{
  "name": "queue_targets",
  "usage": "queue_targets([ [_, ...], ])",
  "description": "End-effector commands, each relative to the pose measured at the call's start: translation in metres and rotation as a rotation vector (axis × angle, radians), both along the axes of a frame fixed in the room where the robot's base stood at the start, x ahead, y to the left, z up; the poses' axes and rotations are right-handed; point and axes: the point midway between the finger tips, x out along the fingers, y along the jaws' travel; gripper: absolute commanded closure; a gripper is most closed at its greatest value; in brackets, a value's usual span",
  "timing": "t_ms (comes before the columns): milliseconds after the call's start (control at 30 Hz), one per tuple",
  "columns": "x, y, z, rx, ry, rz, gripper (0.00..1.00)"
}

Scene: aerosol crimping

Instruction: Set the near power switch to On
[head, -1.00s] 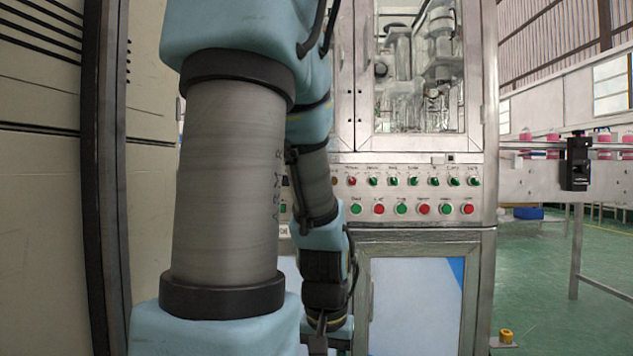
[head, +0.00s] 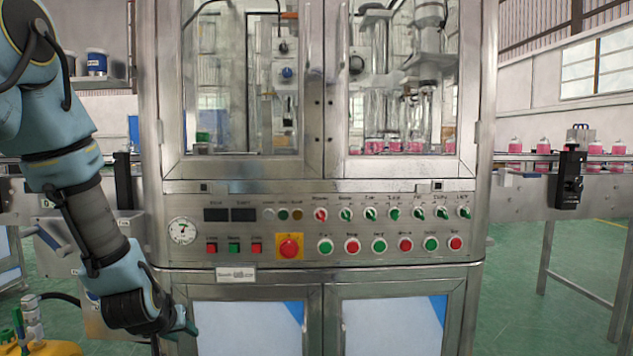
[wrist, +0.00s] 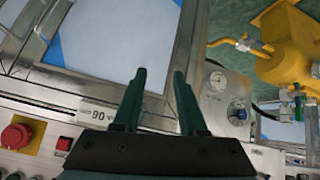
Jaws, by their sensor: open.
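The steel machine's control panel (head: 330,232) faces me across the middle of the head view. A row of rotary selector switches (head: 394,213) runs along its upper right, the leftmost one red (head: 320,214) and the others green. Their labels are too small to read surely, so I cannot tell which is the near power switch. My gripper (head: 184,322) is low at the left, below the panel and in front of the lower cabinet. In the wrist view my gripper (wrist: 158,80) is open, with nothing between its dark green fingers.
A red emergency button on a yellow plate (head: 289,246) sits left of the push buttons (head: 390,244). A gauge (head: 183,231) is at the panel's left end. Yellow equipment (wrist: 290,45) stands on the floor. A conveyor (head: 570,185) extends right. Space before the panel's right part looks clear.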

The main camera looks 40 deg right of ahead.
Motion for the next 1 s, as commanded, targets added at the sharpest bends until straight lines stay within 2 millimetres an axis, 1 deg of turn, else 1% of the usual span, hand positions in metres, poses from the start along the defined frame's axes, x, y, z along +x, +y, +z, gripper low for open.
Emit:
queue_targets([
  [33, -0.005, -0.035, 0.029, -0.050, -0.034, -0.034, 0.59],
  [67, -0.008, -0.053, 0.037, -0.083, -0.059, -0.046, 0.59],
  [100, -0.012, -0.076, 0.048, -0.126, -0.091, -0.059, 0.59],
  [167, -0.021, -0.109, 0.066, -0.194, -0.136, -0.076, 0.59],
  [200, -0.028, -0.130, 0.078, -0.239, -0.165, -0.080, 0.59],
  [267, -0.041, -0.158, 0.096, -0.307, -0.204, -0.086, 0.59],
  [300, -0.051, -0.175, 0.108, -0.352, -0.228, -0.083, 0.59],
  [367, -0.068, -0.198, 0.127, -0.418, -0.263, -0.076, 0.59],
  [400, -0.079, -0.211, 0.140, -0.462, -0.285, -0.067, 0.59],
  [500, -0.108, -0.235, 0.168, -0.557, -0.336, -0.032, 0.59],
  [533, -0.117, -0.240, 0.175, -0.581, -0.349, -0.020, 0.59],
  [600, -0.134, -0.248, 0.190, -0.630, -0.378, 0.010, 0.59],
  [700, -0.154, -0.252, 0.205, -0.680, -0.413, 0.052, 0.59],
  [833, -0.170, -0.253, 0.215, -0.716, -0.444, 0.087, 0.59],
  [900, -0.172, -0.254, 0.217, -0.726, -0.452, 0.099, 0.59],
  [1000, -0.169, -0.257, 0.218, -0.731, -0.457, 0.105, 0.59],
])
